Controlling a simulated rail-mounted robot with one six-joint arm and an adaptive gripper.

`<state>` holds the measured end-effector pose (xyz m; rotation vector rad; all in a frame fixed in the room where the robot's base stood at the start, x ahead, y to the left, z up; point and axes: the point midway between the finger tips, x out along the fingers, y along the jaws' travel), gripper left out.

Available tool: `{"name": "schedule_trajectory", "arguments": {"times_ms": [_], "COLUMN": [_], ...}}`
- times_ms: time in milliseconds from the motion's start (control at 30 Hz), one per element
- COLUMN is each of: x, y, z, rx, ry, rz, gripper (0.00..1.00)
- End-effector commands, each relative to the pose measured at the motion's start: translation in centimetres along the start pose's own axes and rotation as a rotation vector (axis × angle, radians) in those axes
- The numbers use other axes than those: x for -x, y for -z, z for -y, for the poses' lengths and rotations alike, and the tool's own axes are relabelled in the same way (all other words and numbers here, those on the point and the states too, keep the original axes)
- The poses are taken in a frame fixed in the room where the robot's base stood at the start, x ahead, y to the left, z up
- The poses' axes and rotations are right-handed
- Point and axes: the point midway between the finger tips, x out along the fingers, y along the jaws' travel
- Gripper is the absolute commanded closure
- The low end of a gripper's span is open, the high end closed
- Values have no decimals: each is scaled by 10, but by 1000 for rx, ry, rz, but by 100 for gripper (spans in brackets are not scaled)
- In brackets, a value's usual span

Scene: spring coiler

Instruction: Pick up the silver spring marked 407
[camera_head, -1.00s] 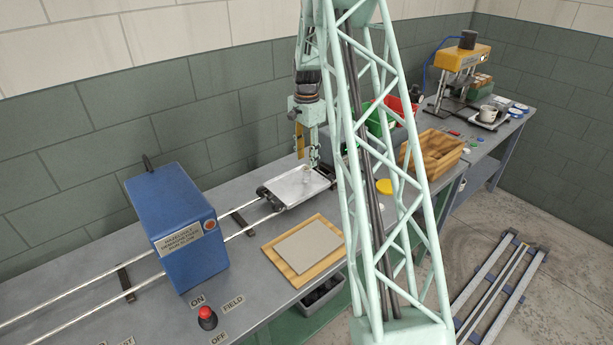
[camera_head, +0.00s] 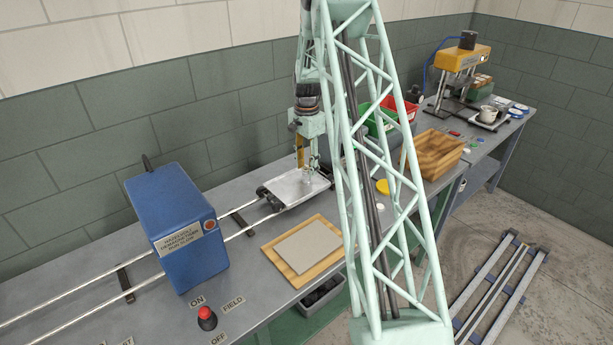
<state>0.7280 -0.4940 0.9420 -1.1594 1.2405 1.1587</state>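A small silvery piece (camera_head: 307,179), which looks like a spring, stands in the shallow metal tray (camera_head: 288,193) on the bench. Any marking such as 407 is too small to read. My gripper (camera_head: 308,170) points down over the tray, with its fingertips at or just around the top of the silvery piece. I cannot tell whether the fingers touch it or how far apart they are. My own lattice column hides part of the bench right of the tray.
The tray sits at the end of two rails running from a blue machine (camera_head: 177,230). A wooden board with a grey pad (camera_head: 308,246) lies in front. A wooden box (camera_head: 438,153), a red bin (camera_head: 400,104) and a green bin (camera_head: 380,122) stand to the right.

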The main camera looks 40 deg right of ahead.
Motion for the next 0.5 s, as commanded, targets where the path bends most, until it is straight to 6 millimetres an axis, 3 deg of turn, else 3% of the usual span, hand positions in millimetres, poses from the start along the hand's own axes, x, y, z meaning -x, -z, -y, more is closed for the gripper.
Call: {"name": "schedule_trajectory", "arguments": {"times_ms": [200,500], "x": [-25,-38], "y": [0,0], "z": [0,0], "rx": [0,0], "ry": [-2,0], "rz": [1,0], "gripper": [64,64]}}
